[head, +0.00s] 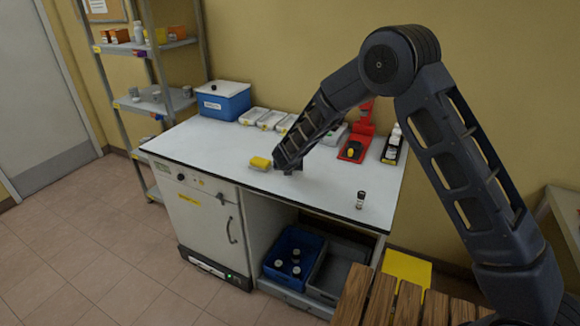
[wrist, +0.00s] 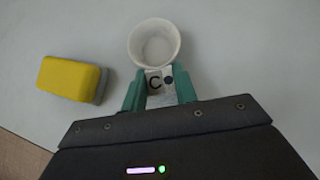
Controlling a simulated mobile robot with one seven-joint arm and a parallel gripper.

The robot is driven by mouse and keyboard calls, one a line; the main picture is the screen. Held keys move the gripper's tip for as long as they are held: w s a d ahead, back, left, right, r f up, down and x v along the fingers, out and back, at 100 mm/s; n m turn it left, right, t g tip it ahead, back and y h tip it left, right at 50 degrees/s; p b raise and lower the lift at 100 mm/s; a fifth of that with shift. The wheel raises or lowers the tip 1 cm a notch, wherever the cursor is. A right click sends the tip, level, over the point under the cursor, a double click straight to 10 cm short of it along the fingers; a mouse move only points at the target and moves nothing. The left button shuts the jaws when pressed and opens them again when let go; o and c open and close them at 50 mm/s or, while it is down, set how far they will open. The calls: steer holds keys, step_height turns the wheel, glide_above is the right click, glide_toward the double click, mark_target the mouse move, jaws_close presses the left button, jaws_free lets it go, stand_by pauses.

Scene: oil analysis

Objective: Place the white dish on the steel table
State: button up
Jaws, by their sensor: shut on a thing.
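The white dish (wrist: 155,42) is a small round cup in the wrist view, seen from above over the pale bench top. My gripper (wrist: 160,80) has its teal fingers shut on the dish's near side, on a pale part marked with a black C and a dark dot. In the head view my gripper (head: 286,166) is low over the middle of the pale-topped bench (head: 225,152); the dish is hidden there. I cannot tell whether the dish touches the bench. Which surface is the steel table is unclear; a pale table edge (head: 566,212) shows at the far right.
A yellow sponge-like block (wrist: 68,78) lies left of the dish. A blue box (head: 222,103), white trays (head: 270,119) and a red stand (head: 356,145) line the back. A small dark vial (head: 360,200) stands front right. A slatted wooden surface (head: 405,305) is nearer me.

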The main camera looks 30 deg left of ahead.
steer(key=shift+r, duration=0.1)
step_height(320, 180, up, 20)
stand_by(0.5)
